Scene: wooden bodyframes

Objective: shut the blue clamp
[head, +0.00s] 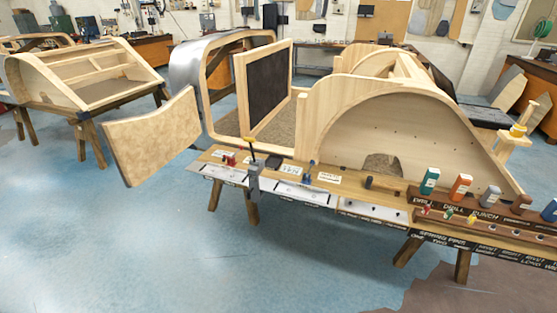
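A small blue upright item (310,172), which looks like the blue clamp, stands on the narrow wooden bench (345,190) along the front of the bodyframe. It is between white label cards, near the bench's middle. It is too small to tell whether its jaws are open or shut. A small red item (229,159), perhaps another clamp, is at the bench's left end. A grey upright tool with a yellow and black top (253,160) stands between the red and blue items. Neither of my grippers shows in the head view.
The large wooden bodyframe (410,125) rises right behind the bench. A curved wooden panel (152,136) is at left. Coloured tools, including a teal one (429,181) and an orange one (460,187), stand in a labelled rack at right. The blue floor (170,240) in front is clear.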

